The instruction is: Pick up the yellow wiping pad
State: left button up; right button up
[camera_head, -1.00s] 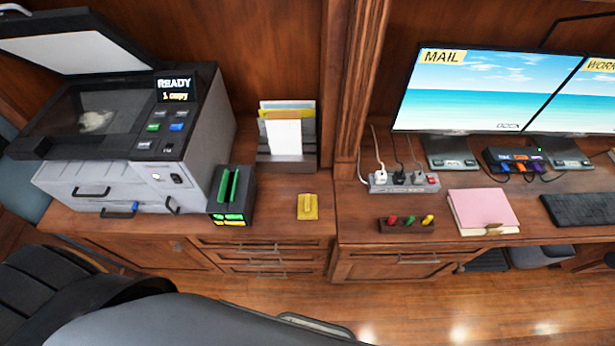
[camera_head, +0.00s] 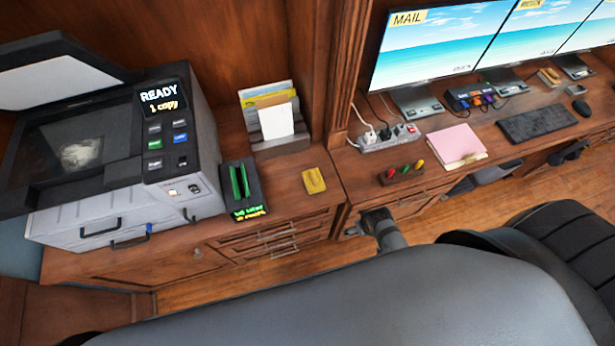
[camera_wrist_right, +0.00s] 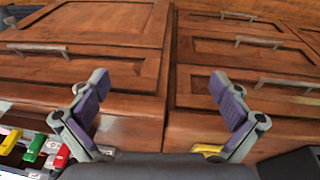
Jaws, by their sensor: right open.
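The yellow wiping pad (camera_head: 314,181) lies on the wooden cabinet top near its front edge, right of the black holder with green parts. Part of it seems to show in the right wrist view (camera_wrist_right: 207,149), half hidden by my gripper. My right gripper (camera_head: 378,218) is low in front of the desk edge, to the right of the pad and apart from it. In the right wrist view my right gripper (camera_wrist_right: 163,92) is open and empty, its two purple-padded fingers spread before the drawer fronts. My left gripper is not in view.
A copier (camera_head: 120,150) stands left, with the black holder (camera_head: 243,190) beside it. A letter rack (camera_head: 275,130) stands behind the pad. A peg block (camera_head: 402,175), power strip (camera_head: 388,138) and pink notebook (camera_head: 456,147) sit right. The cabinet top around the pad is clear.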

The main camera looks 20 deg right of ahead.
jog(key=w+a+r+m+p, duration=0.1)
jog(key=w+r+m+p, duration=0.15)
jog(key=r, duration=0.75)
jog(key=w+a+r+m+p, duration=0.1)
jog(key=w+r+p, duration=0.15)
jog(key=r, duration=0.85)
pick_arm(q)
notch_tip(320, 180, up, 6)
pick_arm(e)
jog(key=m+g+y, duration=0.1)
jog(key=m+g, duration=0.1)
jog(key=m, duration=1.3)
send_over(314, 176)
notch_tip(314, 176, down, 6)
jog(key=f+b, duration=0.6)
jog(key=shift+w, duration=0.4)
jog(key=shift+r, duration=0.15)
jog(key=f+b, duration=0.1)
jog(key=b, duration=0.1)
jog(key=f+b, duration=0.1)
jog(key=f, duration=0.1)
jog(key=f+b, duration=0.2)
jog(key=shift+s+f+b, duration=0.2)
jog(key=shift+s+b, duration=0.1)
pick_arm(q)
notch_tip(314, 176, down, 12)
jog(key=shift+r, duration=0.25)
pick_arm(e)
jog(key=shift+r, duration=0.2)
